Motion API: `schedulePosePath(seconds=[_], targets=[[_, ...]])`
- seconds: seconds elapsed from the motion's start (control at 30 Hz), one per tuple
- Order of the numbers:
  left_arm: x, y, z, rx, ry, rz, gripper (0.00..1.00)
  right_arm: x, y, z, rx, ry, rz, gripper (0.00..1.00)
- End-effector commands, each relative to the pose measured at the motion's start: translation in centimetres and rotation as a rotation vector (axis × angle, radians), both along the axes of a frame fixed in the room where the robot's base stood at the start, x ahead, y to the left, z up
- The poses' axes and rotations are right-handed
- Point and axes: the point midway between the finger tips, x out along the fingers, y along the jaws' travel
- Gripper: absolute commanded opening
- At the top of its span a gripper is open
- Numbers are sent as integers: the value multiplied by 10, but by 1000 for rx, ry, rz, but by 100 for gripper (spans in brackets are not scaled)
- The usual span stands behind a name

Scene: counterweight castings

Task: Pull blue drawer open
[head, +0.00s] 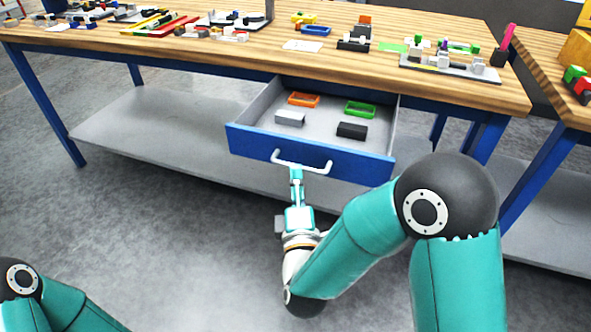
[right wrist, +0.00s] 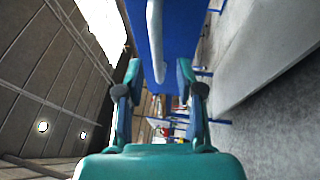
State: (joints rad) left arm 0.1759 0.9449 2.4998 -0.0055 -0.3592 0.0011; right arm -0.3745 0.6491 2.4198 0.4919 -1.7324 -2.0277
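The blue drawer (head: 310,150) under the wooden workbench is pulled well out, with its grey inside showing. Its pale bar handle (head: 318,169) runs along the front. My right gripper (head: 296,173) is at the left part of this handle, in front of the drawer. In the right wrist view, the handle (right wrist: 155,40) stands between the two separated fingers (right wrist: 158,72), with gaps visible beside it, against the blue drawer front (right wrist: 183,30). The right gripper looks open around the handle. My left gripper is out of view; only part of the left arm shows at lower left.
The drawer holds an orange tray (head: 303,99), a green tray (head: 360,108), a grey block (head: 289,118) and a black block (head: 352,130). The workbench top (head: 345,70) carries many small parts. A grey lower shelf (head: 150,130) lies beneath. The floor in front is clear.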

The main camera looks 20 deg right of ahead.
Motion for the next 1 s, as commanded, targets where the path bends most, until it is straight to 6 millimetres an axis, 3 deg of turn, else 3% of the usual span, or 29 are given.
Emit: schedulePosePath(seconds=[0.1, 0.3, 0.83, 1.0], targets=[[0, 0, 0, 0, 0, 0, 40, -19, 4, -4, -2, 4, 3, 37], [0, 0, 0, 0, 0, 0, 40, -35, 7, -7, -1, 1, 2, 37], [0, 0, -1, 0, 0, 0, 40, -36, 5, -8, -1, 2, -3, 37], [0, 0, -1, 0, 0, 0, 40, -31, -24, -27, -8, 44, -70, 37]])
